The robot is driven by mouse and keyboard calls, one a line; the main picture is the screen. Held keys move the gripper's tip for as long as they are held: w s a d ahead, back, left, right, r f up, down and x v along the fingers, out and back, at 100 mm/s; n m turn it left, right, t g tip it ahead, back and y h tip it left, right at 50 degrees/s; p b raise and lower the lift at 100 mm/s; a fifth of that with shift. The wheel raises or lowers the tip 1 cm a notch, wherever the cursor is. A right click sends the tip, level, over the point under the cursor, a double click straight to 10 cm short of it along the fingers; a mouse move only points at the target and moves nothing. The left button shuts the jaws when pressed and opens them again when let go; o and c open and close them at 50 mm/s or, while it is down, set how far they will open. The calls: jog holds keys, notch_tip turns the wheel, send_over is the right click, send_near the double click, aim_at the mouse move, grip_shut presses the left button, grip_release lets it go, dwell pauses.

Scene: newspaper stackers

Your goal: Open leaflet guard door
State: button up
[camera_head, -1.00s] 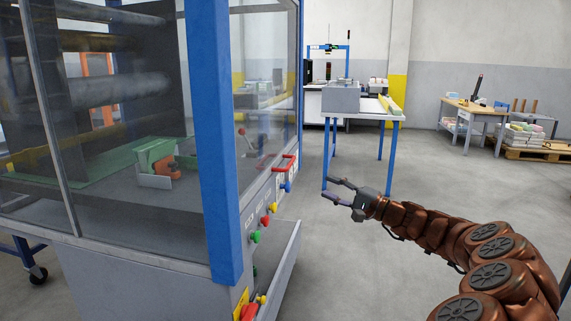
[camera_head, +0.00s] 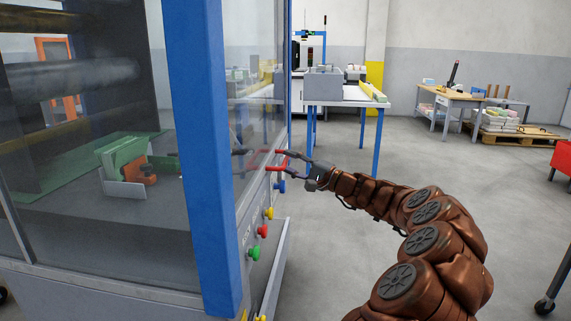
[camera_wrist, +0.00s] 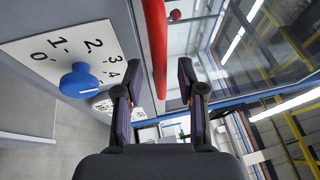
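The guard door is a clear panel (camera_head: 262,80) on the side of the machine, to the right of a blue corner post. Its red bar handle (camera_head: 281,168) sits at the lower edge, and it also shows in the wrist view (camera_wrist: 154,35). My gripper (camera_head: 281,160) is at the handle with its fingers spread. In the wrist view my gripper (camera_wrist: 154,80) has one finger on each side of the bar's line. I see a gap on both sides of the bar and no clear contact. The door looks closed.
A blue knob (camera_head: 280,186) is just below the handle, on a white numbered dial plate (camera_wrist: 40,45). Yellow, red and green buttons (camera_head: 263,231) are nearer me on the panel. A blue-legged table (camera_head: 345,95) stands beyond.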

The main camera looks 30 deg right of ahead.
jog(key=shift+x, duration=0.9)
jog(key=shift+s, duration=0.1)
grip_shut()
jog(key=shift+d, duration=0.1)
